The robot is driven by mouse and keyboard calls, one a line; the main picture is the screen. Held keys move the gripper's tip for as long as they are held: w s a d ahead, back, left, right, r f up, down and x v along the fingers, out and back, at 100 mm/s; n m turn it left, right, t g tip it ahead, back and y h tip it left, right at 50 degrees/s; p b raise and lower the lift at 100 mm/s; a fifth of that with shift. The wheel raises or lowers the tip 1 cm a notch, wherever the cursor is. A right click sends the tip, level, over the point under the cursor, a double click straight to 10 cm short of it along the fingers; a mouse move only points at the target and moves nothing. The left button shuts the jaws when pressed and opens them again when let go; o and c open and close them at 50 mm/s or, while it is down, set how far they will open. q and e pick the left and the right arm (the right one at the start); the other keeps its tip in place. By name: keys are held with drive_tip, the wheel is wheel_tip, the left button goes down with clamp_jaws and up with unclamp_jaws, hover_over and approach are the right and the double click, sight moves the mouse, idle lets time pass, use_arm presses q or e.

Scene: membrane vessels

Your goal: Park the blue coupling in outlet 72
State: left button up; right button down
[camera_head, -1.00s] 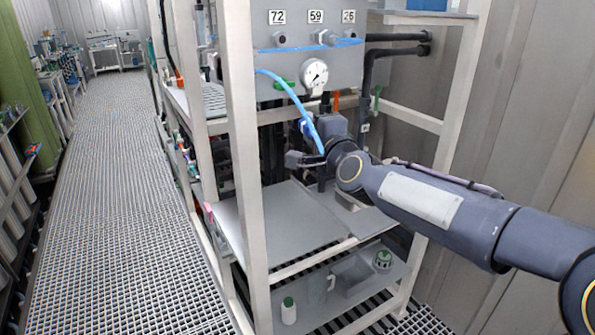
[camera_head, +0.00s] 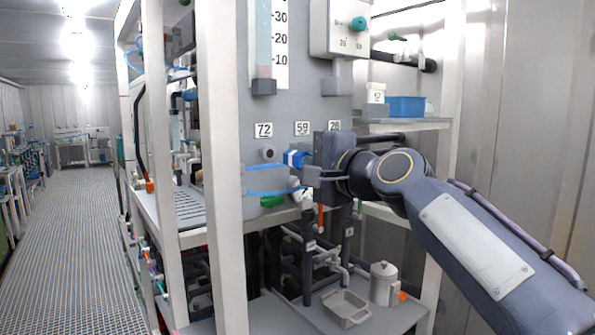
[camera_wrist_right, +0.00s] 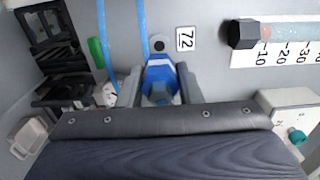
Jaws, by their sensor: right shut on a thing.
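The blue coupling (camera_head: 293,158) is between the fingers of my right gripper (camera_head: 305,169), which is shut on it. It also shows in the wrist view (camera_wrist_right: 160,78), its white band visible between the fingers. Outlet 72 (camera_head: 267,153) is a grey round fitting on the panel under its number plate (camera_head: 264,130). In the head view the coupling is just right of outlet 72. In the wrist view the outlet (camera_wrist_right: 160,45) shows just beyond the coupling, with no visible engagement. A light blue hose (camera_head: 265,167) crosses the panel front. My left gripper is not in view.
Number plate 59 (camera_head: 302,128) is right of 72; its outlet is hidden behind the coupling and gripper. A green valve handle (camera_head: 272,201) sits below outlet 72. A white frame post (camera_head: 220,180) stands left of the panel. A blue bin (camera_head: 405,106) is on the right shelf.

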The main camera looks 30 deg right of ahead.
sight(287, 156)
drive_tip(key=shift+w, duration=0.25)
drive_tip(key=shift+w+a+p, duration=0.15)
drive_tip(key=shift+w+p, duration=1.05)
drive_tip(key=shift+w, duration=0.85)
drive_tip(key=shift+w+p, duration=0.3)
drive_tip(key=shift+w, duration=0.4)
drive_tip(key=shift+a, duration=0.1)
drive_tip(key=shift+w+p, duration=0.45)
drive_tip(key=shift+p, duration=0.15)
drive_tip(key=c, duration=0.9)
unclamp_jaws()
